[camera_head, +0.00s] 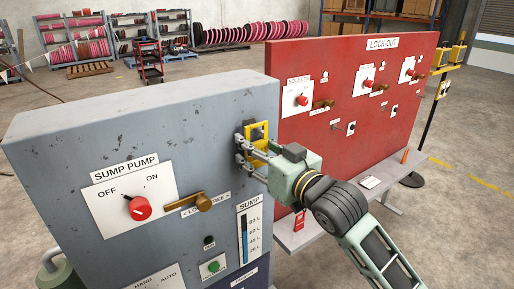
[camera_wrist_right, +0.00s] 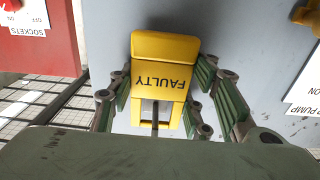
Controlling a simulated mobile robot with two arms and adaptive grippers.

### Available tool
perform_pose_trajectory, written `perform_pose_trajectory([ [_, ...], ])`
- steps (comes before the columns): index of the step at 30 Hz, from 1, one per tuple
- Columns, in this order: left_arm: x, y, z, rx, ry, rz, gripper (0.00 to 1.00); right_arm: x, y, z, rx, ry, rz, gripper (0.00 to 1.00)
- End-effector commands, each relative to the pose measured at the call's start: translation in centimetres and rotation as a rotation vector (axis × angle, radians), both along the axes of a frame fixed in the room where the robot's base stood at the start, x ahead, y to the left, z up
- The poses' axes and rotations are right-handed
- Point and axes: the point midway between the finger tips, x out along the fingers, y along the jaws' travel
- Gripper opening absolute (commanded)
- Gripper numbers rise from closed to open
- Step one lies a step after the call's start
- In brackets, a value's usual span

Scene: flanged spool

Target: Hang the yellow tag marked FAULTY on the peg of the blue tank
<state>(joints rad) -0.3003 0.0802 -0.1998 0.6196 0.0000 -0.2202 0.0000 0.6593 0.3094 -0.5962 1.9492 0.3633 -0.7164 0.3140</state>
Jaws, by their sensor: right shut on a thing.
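The yellow tag marked FAULTY (camera_wrist_right: 165,76) is between the green finger pads of my right gripper (camera_wrist_right: 163,105), which is shut on it. The lettering is upside down in the wrist view, and a dark rod shows in the tag's lower opening. In the head view my right gripper (camera_head: 248,152) and the tag (camera_head: 262,132) are at the right part of the blue-grey SUMP PUMP cabinet (camera_head: 90,125). I cannot tell whether the tag touches it. A brass peg (camera_head: 204,202) sticks out beside the red knob (camera_head: 139,208). No separate blue tank shows clearly. My left gripper is out of view.
A red LOCK-OUT panel (camera_head: 345,65) with red knobs and brass pegs stands right behind my right arm.

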Motion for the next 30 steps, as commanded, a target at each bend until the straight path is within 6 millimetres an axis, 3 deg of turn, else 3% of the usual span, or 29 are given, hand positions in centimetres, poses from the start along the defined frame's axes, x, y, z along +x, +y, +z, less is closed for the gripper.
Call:
perform_pose_trajectory([
  [8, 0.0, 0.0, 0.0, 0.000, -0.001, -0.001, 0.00, 0.0, 0.0, 0.0, 0.000, 0.000, 0.000, 0.23],
  [9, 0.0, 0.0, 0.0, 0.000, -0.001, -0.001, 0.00, 0.0, 0.0, 0.0, 0.000, 0.000, 0.000, 0.48],
  [16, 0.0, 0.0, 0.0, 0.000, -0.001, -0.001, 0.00, 0.0, 0.0, 0.0, 0.000, 0.000, 0.000, 0.67],
  [26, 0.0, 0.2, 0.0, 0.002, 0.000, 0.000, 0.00, -0.1, -0.1, 0.0, -0.001, 0.001, 0.000, 0.67],
  [30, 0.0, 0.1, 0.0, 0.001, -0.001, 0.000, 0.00, -1.3, -1.0, -0.1, -0.001, 0.001, -0.001, 0.67],
])
